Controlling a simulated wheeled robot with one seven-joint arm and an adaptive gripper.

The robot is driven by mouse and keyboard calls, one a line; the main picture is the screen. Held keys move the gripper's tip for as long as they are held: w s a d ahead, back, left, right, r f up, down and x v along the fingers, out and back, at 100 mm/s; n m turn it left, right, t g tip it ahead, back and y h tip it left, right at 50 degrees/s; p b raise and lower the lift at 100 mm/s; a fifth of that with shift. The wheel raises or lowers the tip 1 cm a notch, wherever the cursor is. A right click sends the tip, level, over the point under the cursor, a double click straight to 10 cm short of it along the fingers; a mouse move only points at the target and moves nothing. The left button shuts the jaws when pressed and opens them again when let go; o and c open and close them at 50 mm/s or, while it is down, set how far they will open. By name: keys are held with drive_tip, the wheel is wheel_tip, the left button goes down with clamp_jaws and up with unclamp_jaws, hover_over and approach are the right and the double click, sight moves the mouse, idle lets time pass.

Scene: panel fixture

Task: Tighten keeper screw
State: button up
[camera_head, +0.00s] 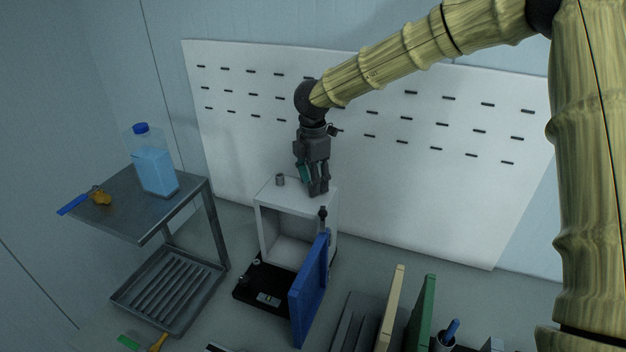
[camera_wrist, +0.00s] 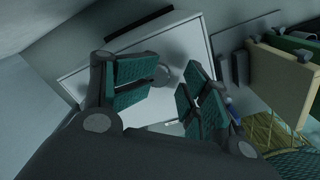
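A white box (camera_head: 262,222) with an open front stands on the bench, and its blue door (camera_head: 309,290) is swung open. A small dark fitting (camera_head: 323,213) shows at the box's upper front edge by the door; I cannot tell whether it is the keeper screw. A short grey cylinder (camera_head: 280,180) stands on the box top, left of my gripper (camera_head: 317,191). My gripper points down over the right part of the box top. In the wrist view its teal-padded fingers (camera_wrist: 168,92) are spread, with nothing held between them. A round grey piece (camera_wrist: 163,75) shows beyond the left finger.
A black base (camera_head: 250,285) with a level lies before the box. Upright cream (camera_head: 391,310) and green (camera_head: 420,315) panels stand at right. A slotted white board (camera_head: 420,190) is behind.

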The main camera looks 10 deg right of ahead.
wheel_tip(320, 180, up, 12)
idle(0.6)
drive_tip(key=shift+w, duration=0.15)
